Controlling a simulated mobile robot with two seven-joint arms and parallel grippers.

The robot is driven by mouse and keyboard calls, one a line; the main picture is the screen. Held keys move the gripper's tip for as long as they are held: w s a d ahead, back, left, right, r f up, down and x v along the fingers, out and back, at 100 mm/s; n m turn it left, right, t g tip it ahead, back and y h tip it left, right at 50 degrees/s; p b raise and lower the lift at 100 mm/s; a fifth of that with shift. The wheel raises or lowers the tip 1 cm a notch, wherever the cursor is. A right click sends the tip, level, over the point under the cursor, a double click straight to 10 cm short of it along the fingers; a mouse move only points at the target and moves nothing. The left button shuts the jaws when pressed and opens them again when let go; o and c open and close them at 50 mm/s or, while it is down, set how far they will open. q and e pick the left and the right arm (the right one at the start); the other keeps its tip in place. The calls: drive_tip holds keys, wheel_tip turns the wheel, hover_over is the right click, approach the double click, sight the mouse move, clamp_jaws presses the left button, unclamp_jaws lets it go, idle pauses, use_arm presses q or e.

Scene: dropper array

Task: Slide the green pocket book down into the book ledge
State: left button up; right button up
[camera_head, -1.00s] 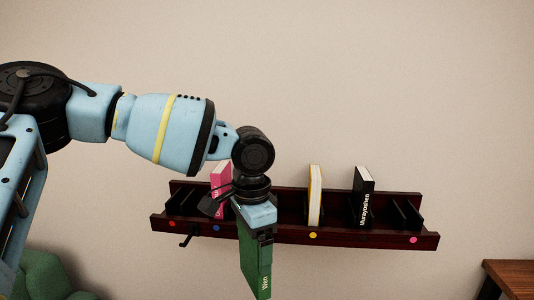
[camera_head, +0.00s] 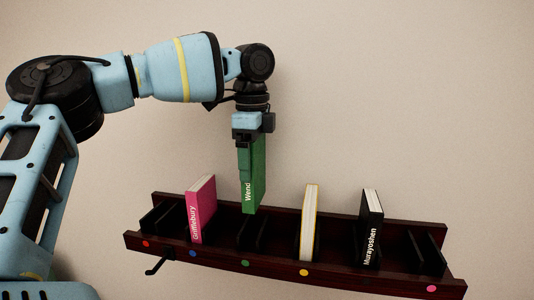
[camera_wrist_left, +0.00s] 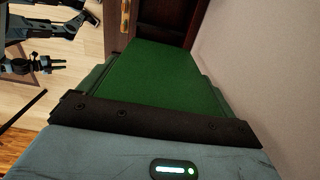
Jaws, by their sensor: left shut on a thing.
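The green pocket book (camera_head: 255,178), with "Wend" on its spine, hangs upright from my left gripper (camera_head: 250,140). The gripper is shut on its upper part; in the left wrist view the green cover (camera_wrist_left: 160,80) fills the middle between the fingers. The book ledge (camera_head: 350,270) is a dark red wooden shelf on the wall with black dividers and coloured dots on its front edge. The book's lower end is at or just above the slot by the green dot (camera_head: 245,263); I cannot tell whether it has entered. My right gripper is not identified in view.
A pink book (camera_head: 201,210) stands left of the green one. A yellow-edged book (camera_head: 309,222) and a black book (camera_head: 372,228) stand to the right. Divider slots at both ends are empty. A small black hook (camera_head: 157,266) juts below the ledge's left part. The wall above is bare.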

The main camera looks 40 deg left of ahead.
sight(252, 188)
use_arm(q)
drive_tip(key=shift+s+f, duration=0.15)
drive_tip(key=shift+f, duration=0.55)
drive_tip(key=shift+f+b, duration=0.45)
drive_tip(key=shift+f, duration=1.1)
use_arm(e)
drive_tip(key=shift+s+f+g, duration=0.3)
drive_tip(key=shift+s+f, duration=0.55)
drive_tip(key=shift+s, duration=0.2)
use_arm(q)
drive_tip(key=shift+f, duration=0.35)
use_arm(e)
drive_tip(key=shift+s+f, duration=0.15)
use_arm(q)
drive_tip(key=shift+f, duration=0.9)
use_arm(e)
drive_tip(key=shift+s+f, duration=0.15)
drive_tip(key=shift+f, duration=0.05)
